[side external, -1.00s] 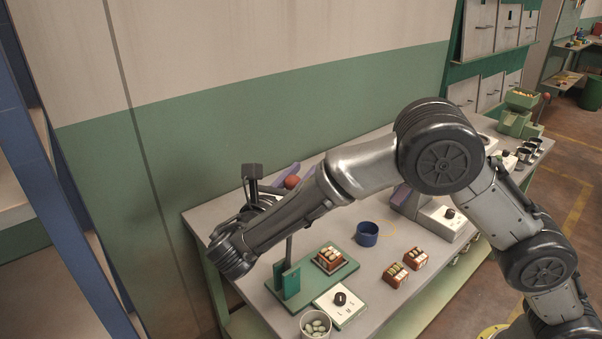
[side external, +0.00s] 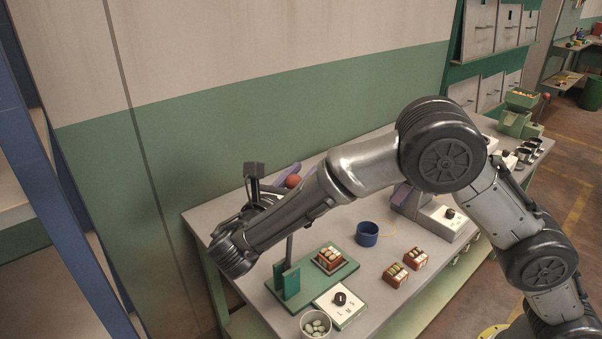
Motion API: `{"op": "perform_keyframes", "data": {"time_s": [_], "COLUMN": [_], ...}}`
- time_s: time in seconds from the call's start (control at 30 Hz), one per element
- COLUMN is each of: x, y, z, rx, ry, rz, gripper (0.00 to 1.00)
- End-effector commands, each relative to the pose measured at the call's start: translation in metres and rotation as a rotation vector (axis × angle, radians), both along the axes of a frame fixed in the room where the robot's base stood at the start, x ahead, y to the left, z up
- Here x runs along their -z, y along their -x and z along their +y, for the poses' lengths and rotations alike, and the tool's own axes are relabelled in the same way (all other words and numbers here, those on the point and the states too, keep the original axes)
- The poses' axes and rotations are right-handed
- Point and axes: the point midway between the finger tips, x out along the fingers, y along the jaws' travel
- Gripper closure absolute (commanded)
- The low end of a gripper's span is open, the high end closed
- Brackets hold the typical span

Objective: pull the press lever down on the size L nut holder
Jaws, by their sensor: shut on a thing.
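A green press stand (side external: 290,281) stands on the bench with a thin grey post rising behind my forearm. Its flat base carries a small reddish-brown nut holder (side external: 330,258) with light nuts. A panel with a black dial (side external: 340,299) and size letters lies beside the base. A red ball knob (side external: 293,181) and a purple bar (side external: 284,170) show just above my forearm. My gripper (side external: 262,194) is behind my forearm, left of the red knob. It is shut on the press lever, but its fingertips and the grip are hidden.
A bowl of pale nuts (side external: 316,324) stands at the bench's front edge. A blue cup (side external: 367,233) and two small reddish holders (side external: 396,275) stand right of the press. A grey dial unit (side external: 442,219) is further right. The wall is close behind.

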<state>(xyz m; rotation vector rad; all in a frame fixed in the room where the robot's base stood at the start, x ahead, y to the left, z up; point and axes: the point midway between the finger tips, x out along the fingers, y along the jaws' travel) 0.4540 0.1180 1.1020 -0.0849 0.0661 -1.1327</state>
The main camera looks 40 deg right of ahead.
Motion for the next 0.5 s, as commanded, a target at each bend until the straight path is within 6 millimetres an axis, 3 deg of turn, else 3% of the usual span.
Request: {"op": "perform_keyframes", "data": {"time_s": [0.27, 0.5], "x": [0.007, 0.026], "y": [0.001, 0.001], "z": [-0.026, -0.067], "rx": [0.003, 0.006], "ry": [-0.117, -0.320], "rz": [0.001, -0.001], "gripper": [1.00, 1.00]}}
